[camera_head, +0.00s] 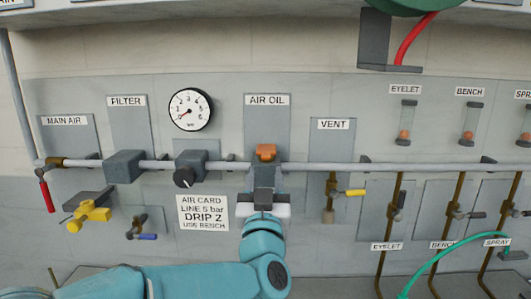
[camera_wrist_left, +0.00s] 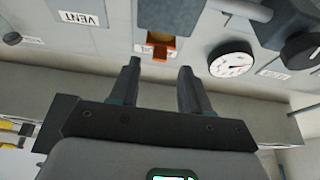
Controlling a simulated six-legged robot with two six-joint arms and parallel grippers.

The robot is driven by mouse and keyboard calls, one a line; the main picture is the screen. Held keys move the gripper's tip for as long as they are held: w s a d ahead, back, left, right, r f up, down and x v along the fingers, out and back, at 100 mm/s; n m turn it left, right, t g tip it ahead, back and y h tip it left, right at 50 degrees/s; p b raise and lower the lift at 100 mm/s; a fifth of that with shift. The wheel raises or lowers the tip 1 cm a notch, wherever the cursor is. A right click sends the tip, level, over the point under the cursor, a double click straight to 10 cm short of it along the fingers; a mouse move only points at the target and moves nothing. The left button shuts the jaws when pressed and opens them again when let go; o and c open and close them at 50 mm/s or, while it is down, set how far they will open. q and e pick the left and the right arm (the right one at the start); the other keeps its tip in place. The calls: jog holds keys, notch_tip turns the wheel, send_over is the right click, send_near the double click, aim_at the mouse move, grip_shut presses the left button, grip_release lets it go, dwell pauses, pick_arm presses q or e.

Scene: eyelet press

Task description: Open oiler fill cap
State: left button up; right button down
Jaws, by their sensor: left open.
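The oiler's orange fill cap (camera_head: 265,152) sits on the pipe line below the AIR OIL label (camera_head: 267,100). In the left wrist view the orange cap (camera_wrist_left: 162,46) shows just beyond and between my fingertips, on a dark body. My left gripper (camera_head: 264,172) is in front of the oiler, just below the cap, and hides the oiler's lower part. In the left wrist view the two fingers of my left gripper (camera_wrist_left: 160,68) stand apart with nothing between them. I cannot tell whether they touch the oiler. My right gripper is out of view.
A filter block (camera_head: 125,165) and a dark-knobbed regulator (camera_head: 190,168) are left of the oiler, with a gauge (camera_head: 190,110) above. The grey pipe (camera_head: 320,167) runs across the panel. A yellow-handled vent valve (camera_head: 348,192) is to the right.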

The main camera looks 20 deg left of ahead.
aim_at(264, 158)
pick_arm(q)
jog(key=x, duration=0.1)
jog(key=p+x, duration=0.1)
jog(key=x, duration=0.1)
jog(key=shift+w+r, duration=0.15)
jog(key=shift+r, duration=0.2)
jog(key=shift+w+a+f, duration=0.15)
jog(key=shift+w+a, duration=0.05)
jog(key=shift+w, duration=0.3)
jog(key=shift+s+d, duration=0.15)
jog(key=shift+s, duration=0.05)
grip_shut()
jog(key=shift+a, duration=0.2)
